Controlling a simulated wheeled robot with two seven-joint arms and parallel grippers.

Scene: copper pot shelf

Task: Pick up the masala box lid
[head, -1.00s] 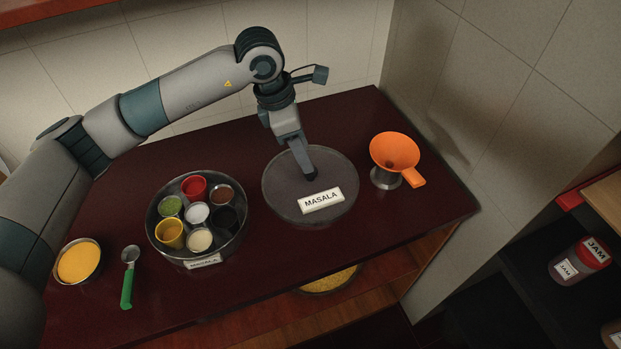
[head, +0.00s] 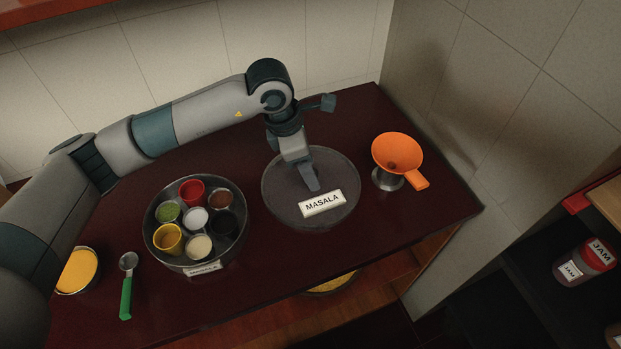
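The masala box lid (head: 283,203) is a round, dark, see-through disc lying flat on the dark red counter. My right gripper is not in view.
An orange funnel (head: 409,152) stands in a metal cup (head: 387,181) right of the lid. A green-handled spoon (head: 126,297) and a bowl of yellow powder (head: 77,271) are at the left.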

